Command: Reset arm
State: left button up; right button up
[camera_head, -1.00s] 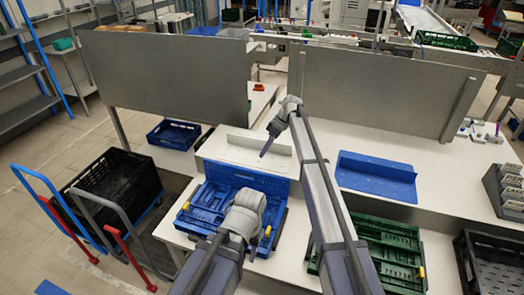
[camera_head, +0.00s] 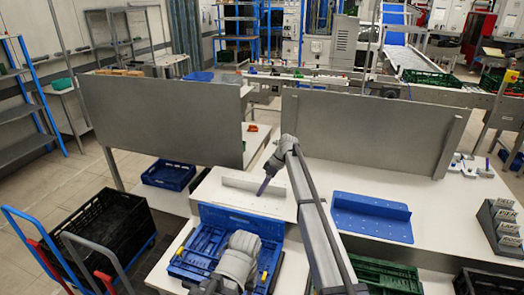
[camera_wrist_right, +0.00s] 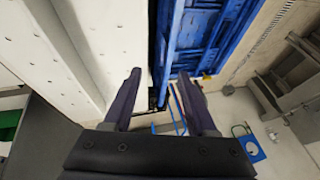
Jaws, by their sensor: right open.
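My right gripper (camera_head: 265,187) hangs in front of the white perforated ledge (camera_head: 225,200), above the far side of the blue crate (camera_head: 205,242). In the right wrist view my right gripper (camera_wrist_right: 158,92) has its two dark fingers apart, with nothing between them. That view also shows the blue crate (camera_wrist_right: 205,40) beyond the fingers and white perforated panels at left. My left arm shows only as a grey joint over the blue crate at the bottom of the head view; its gripper is hidden.
A green crate (camera_head: 385,277) stands at lower right, below a blue perforated tray (camera_head: 372,217). A black crate (camera_head: 98,235) sits on a cart at left. A small blue crate (camera_head: 169,174) stands behind it. Two grey panels (camera_head: 160,118) stand behind the tables.

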jog(key=s+d+f+m+h+b, duration=0.1)
jog(key=s+f+m+h, duration=0.1)
jog(key=s, duration=1.3)
jog(key=s+d+f+m+h+b, duration=0.1)
jog(key=s+m, duration=0.3)
jog(key=s, duration=1.1)
jog(key=s+d+f+m+t+h+b, duration=0.1)
jog(key=s+d+f+m+h+b, duration=0.1)
jog(key=s, duration=1.3)
jog(key=shift+d+f+m+h, duration=0.65)
jog(key=shift+m+h, duration=0.15)
jog(key=shift+m, duration=0.2)
